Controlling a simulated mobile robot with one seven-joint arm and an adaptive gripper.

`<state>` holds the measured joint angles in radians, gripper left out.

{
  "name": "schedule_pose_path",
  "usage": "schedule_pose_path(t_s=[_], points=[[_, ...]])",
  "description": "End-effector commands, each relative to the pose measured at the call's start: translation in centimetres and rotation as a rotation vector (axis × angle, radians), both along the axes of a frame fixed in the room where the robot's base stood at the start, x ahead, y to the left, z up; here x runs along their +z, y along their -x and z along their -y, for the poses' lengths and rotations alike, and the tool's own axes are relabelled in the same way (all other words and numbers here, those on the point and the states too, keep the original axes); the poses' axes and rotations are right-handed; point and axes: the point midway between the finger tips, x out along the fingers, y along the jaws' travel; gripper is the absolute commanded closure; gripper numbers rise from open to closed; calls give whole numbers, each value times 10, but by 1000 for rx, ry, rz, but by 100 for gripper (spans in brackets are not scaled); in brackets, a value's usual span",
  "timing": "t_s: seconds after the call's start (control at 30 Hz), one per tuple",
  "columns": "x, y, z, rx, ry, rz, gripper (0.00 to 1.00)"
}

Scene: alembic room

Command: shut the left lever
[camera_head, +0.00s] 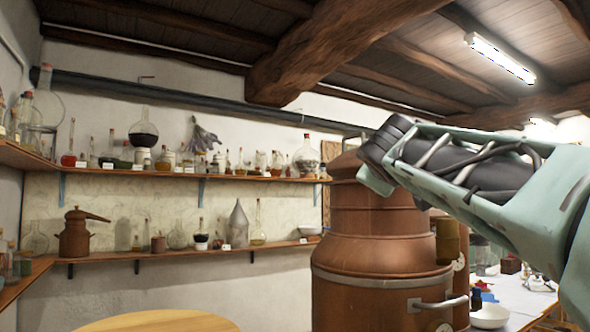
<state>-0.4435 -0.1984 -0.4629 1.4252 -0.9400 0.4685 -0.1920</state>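A dark pipe (230,102) runs along the back wall above the upper shelf. A small brown lever-like piece (147,78) sticks up from it at the left, and a similar small piece (302,116) stands further right. They are too small to tell whether open or shut. A pale bar handle (440,303) sits on the front of the large copper vessel (365,235). I cannot tell which of these is the left lever. My teal arm with dark cables reaches in from the right, in front of the vessel's upper right. My gripper is not visible.
Two wall shelves (180,173) hold many glass flasks and jars, with a copper pot (76,235) on the lower one. A round wooden table (155,322) stands at the bottom. A white table (530,300) with a bowl (490,315) is at right.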

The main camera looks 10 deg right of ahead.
Motion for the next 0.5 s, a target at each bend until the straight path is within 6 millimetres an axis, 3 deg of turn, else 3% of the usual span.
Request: schedule_pose_path(t_s=[0.4,0.43,0.5], points=[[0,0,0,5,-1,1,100],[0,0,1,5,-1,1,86],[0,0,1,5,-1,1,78]])
